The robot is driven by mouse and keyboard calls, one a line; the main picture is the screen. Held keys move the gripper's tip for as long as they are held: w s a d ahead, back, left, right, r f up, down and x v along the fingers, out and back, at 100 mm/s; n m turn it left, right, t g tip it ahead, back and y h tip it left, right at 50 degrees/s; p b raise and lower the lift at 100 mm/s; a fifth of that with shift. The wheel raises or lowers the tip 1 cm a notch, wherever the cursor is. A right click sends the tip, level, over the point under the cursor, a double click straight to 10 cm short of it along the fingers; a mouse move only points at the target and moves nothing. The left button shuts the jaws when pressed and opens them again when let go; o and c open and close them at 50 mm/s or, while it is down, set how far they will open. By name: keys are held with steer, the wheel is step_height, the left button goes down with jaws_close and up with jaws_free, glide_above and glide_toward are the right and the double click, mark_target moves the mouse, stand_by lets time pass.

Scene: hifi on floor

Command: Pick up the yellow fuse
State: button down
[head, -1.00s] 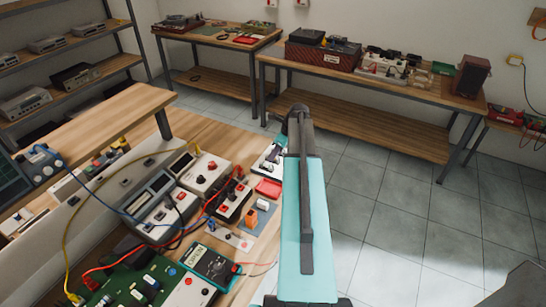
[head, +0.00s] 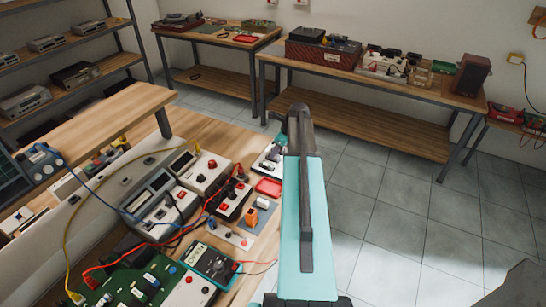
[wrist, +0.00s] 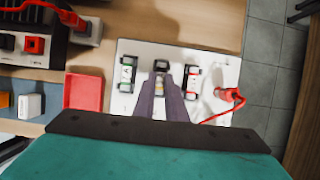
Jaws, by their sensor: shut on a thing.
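In the wrist view, a white plate (wrist: 225,72) carries three small fuses in a row. The middle one, the yellow fuse (wrist: 160,66), has dark ends and sits at the tips of my gripper (wrist: 161,80); its yellow shows only faintly. My gripper is shut on it, and the fingers hide its lower part. I cannot tell whether it is clear of its holder. A fuse with green marks (wrist: 128,73) is on the left and one with red marks (wrist: 191,80) on the right. In the head view my arm hides the gripper and most of the plate (head: 265,163).
A red tray (wrist: 84,92) lies left of the plate, and it also shows in the head view (head: 268,187). A red plug with a cable (wrist: 230,95) stands at the plate's right. Meters and wires (head: 160,195) crowd the bench to the left. Open floor (head: 385,225) lies right.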

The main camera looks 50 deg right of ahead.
steer(key=shift+r, duration=0.15)
steer(key=shift+r+b, duration=0.8)
steer(key=shift+r, duration=0.2)
steer(key=s+r+b, duration=0.2)
steer(key=s+b, duration=0.3)
steer(key=s, duration=1.1)
steer(key=shift+r, duration=0.35)
steer(key=c, duration=2.3)
jaws_free()
jaws_close()
steer(key=shift+r, duration=0.15)
